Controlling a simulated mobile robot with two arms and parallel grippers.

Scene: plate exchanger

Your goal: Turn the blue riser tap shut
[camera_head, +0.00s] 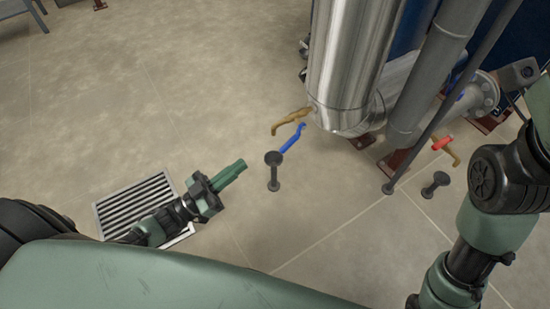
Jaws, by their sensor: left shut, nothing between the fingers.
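The blue riser tap shows as a blue lever handle (292,139) low beside the bottom end of the shiny steel cylinder (345,70). A brass-coloured lever (290,121) sits just above and left of it. My left gripper (240,165) is shut and empty, pointing up and right. It is apart from the blue handle, to its lower left. My right arm shows at the right edge, but its gripper is out of the picture.
A dark post with a round top (273,172) stands between my left gripper and the blue handle. A similar post (435,185) and a red-handled brass tap (442,144) are at right. A floor grate (104,218) lies under my left arm.

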